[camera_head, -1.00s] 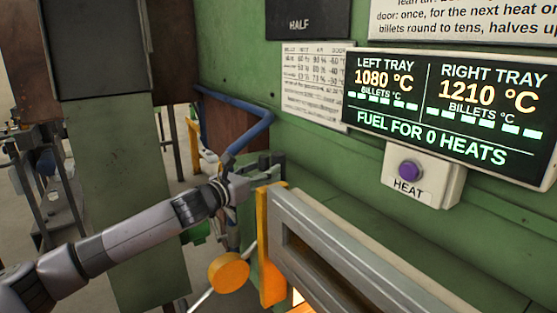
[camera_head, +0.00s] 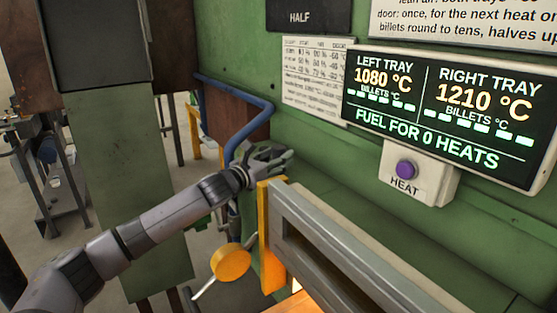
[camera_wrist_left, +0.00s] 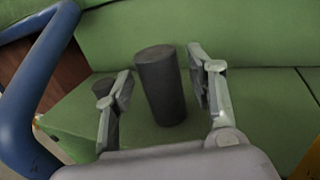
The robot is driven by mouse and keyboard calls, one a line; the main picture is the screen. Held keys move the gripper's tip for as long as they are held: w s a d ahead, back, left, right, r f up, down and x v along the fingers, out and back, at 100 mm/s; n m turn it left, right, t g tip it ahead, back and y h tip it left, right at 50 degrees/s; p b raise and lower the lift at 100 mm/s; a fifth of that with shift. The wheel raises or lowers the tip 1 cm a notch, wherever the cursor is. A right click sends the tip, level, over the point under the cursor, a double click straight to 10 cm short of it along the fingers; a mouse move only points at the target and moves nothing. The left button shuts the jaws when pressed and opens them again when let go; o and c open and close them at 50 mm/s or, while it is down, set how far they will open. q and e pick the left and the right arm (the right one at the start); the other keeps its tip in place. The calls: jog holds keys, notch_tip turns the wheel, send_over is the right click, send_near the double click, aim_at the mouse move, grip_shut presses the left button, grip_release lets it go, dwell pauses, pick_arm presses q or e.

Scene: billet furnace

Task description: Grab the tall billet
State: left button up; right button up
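A tall dark grey cylindrical billet (camera_wrist_left: 162,88) stands upright on a green ledge (camera_wrist_left: 245,112) in the left wrist view. My left gripper (camera_wrist_left: 160,86) is open, with one finger on each side of the billet and a visible gap on both sides. A second, lower dark round piece (camera_wrist_left: 103,87) is partly hidden behind the left-hand finger. In the head view my left gripper (camera_head: 268,158) is by the green furnace wall, behind the orange-edged door frame. I cannot make out the billet in the head view. My right gripper is not in view.
A bent blue pipe (camera_head: 240,130) runs close beside my left gripper; it also shows in the left wrist view (camera_wrist_left: 35,85). A yellow round knob (camera_head: 231,264) on a rod is below my arm. The furnace door (camera_head: 345,250) glows beneath. A purple HEAT button (camera_head: 406,169) is on the wall.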

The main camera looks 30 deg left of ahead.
pick_arm(q)
grip_shut()
dwell(0.4)
jog(key=shift+w+r, duration=0.1)
jog(key=shift+r, duration=0.05)
dwell(0.4)
